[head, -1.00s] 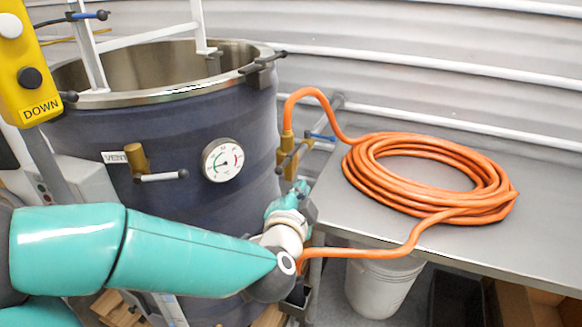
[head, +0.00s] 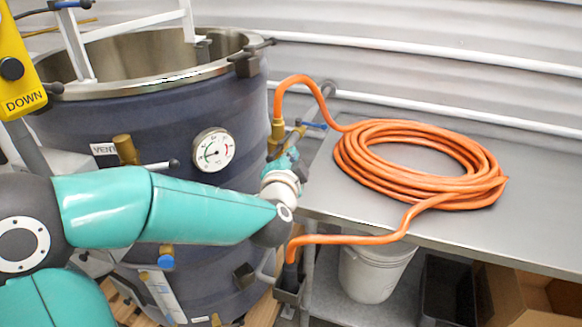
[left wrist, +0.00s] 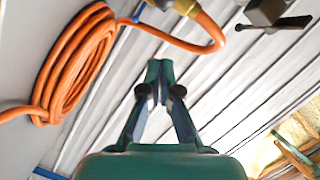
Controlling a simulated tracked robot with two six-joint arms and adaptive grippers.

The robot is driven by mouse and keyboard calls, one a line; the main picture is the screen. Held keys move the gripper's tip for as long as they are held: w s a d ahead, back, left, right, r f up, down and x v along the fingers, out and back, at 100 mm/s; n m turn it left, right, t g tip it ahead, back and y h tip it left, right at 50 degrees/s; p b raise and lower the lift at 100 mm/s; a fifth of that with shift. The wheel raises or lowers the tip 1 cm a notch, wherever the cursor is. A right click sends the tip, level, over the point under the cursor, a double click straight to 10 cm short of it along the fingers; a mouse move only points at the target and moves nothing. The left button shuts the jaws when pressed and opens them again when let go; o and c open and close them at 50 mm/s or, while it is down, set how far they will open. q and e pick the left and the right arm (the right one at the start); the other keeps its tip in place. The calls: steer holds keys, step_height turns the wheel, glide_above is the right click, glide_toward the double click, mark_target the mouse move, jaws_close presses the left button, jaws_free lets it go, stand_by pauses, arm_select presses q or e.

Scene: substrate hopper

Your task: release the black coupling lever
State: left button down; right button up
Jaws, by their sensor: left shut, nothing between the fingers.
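The orange hose (head: 300,82) ends in a brass coupling (head: 277,130) on the right side of the dark blue vessel (head: 190,110). A blue-handled lever (head: 314,125) sticks out to the right there. I cannot clearly make out a black lever on the coupling; my gripper covers part of that area. My left gripper (head: 290,154) is just below the coupling. In the left wrist view its fingers (left wrist: 160,72) are together and empty, and the coupling (left wrist: 205,12) is at the top edge, apart from the fingertips. My right gripper is not in view.
A coiled orange hose (head: 430,180) lies on the grey bench (head: 350,190). A dark rim clamp (head: 248,62), a dial gauge (head: 213,149) and a vent valve handle (head: 160,166) are on the vessel.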

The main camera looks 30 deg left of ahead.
mark_target(281, 145)
arm_select(q)
steer(key=shift+w+a+f, duration=0.3)
steer(key=shift+a+f, duration=0.15)
steer(key=shift+a, duration=0.3)
steer(key=shift+w+a+f, duration=0.35)
steer(key=shift+a+f, duration=0.1)
steer(key=shift+a, duration=0.3)
steer(key=shift+w+a+f, duration=0.3)
steer(key=shift+a+f, duration=0.15)
steer(key=shift+a, duration=0.3)
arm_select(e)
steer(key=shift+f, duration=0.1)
arm_select(q)
steer(key=shift+w+d, duration=0.1)
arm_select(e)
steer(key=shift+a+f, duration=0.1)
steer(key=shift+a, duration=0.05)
